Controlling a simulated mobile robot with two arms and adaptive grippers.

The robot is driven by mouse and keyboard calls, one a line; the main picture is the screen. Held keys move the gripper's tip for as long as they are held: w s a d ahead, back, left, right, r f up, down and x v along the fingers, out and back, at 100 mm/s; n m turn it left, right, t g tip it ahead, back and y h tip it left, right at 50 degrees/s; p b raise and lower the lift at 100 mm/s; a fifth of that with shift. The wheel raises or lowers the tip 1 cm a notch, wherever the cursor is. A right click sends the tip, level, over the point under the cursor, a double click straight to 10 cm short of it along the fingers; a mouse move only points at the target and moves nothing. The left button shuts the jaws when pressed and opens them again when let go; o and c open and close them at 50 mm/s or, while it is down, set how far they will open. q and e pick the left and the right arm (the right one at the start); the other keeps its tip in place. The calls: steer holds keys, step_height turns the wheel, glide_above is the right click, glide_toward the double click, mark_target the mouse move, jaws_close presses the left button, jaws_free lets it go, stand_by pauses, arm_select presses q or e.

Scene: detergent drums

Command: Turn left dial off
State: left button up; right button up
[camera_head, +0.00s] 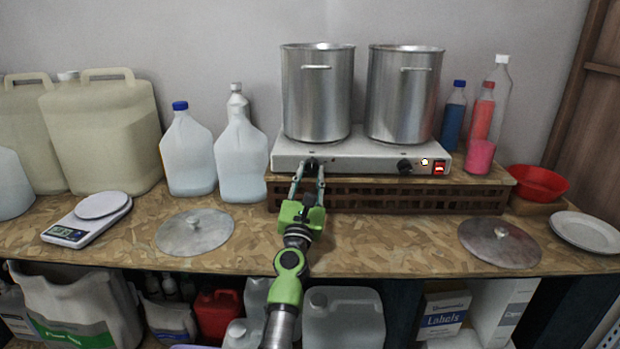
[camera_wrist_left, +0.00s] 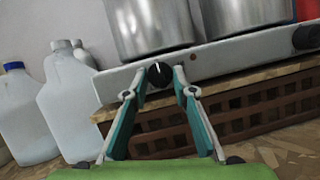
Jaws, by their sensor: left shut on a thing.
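The white double hot plate (camera_head: 357,160) sits on a brown slatted crate (camera_head: 420,198). Its black left dial (camera_head: 311,162) is on the front face. My left gripper (camera_head: 309,170) reaches up from below, with one fingertip on each side of this dial, shut on it. In the left wrist view the dial (camera_wrist_left: 159,76) sits between the fingertips, and its white mark points roughly upward. The black right dial (camera_head: 404,166) is free. A red switch (camera_head: 439,168) is at the right end. My right gripper is not in view.
Two steel pots (camera_head: 316,95) (camera_head: 403,97) stand on the hot plate. Clear jugs (camera_head: 188,155) stand to its left, bottles (camera_head: 453,117) and a red bowl (camera_head: 538,183) to its right. Metal lids (camera_head: 194,238) (camera_head: 499,248) and a scale (camera_head: 72,233) lie on the counter.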

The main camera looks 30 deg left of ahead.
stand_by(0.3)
arm_select(q)
steer(key=o, duration=1.1)
steer(key=v, duration=1.2)
steer(key=shift+d, duration=0.1)
